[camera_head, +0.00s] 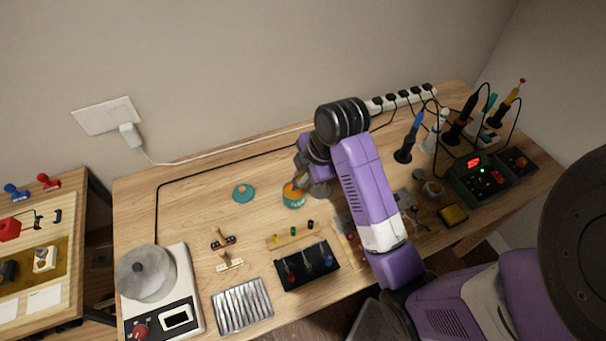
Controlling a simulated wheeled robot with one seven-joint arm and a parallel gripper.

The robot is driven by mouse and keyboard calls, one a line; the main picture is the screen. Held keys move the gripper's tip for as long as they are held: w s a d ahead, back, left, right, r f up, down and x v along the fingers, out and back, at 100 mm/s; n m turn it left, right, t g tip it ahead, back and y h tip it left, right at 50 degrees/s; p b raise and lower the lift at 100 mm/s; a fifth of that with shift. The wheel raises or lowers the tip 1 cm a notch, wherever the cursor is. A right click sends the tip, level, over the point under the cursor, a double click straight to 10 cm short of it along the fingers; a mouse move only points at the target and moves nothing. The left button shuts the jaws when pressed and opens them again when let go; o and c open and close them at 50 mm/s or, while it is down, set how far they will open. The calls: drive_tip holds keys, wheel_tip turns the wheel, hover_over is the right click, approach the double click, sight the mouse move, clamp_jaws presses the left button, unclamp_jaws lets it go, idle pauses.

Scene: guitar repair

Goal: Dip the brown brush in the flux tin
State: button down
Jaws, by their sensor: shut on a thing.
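The flux tin (293,200) is a small round teal tin with an orange top, standing open on the workbench. A teal round lid (243,193) lies to its left. My gripper (300,182) points down right above the tin and is shut on a thin thing, which I take to be the brown brush. The brush is almost wholly hidden by the fingers, and I cannot tell whether its tip touches the flux. Two other small brushes, one with a dark head (222,240) and one with a pale head (229,264), lie to the lower left.
A wooden rack with coloured pegs (293,236), a black tray (308,266) and a ridged metal plate (242,305) are in front. A device with a round pot (147,273) is at the left. A soldering station (482,178) and upright tools are at the right.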

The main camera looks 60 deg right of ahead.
drive_tip(key=shift+f, duration=0.65)
idle(1.8)
wheel_tip(320, 180, up, 7)
drive_tip(key=p, duration=0.7)
drive_tip(key=shift+r, duration=0.1)
idle(0.8)
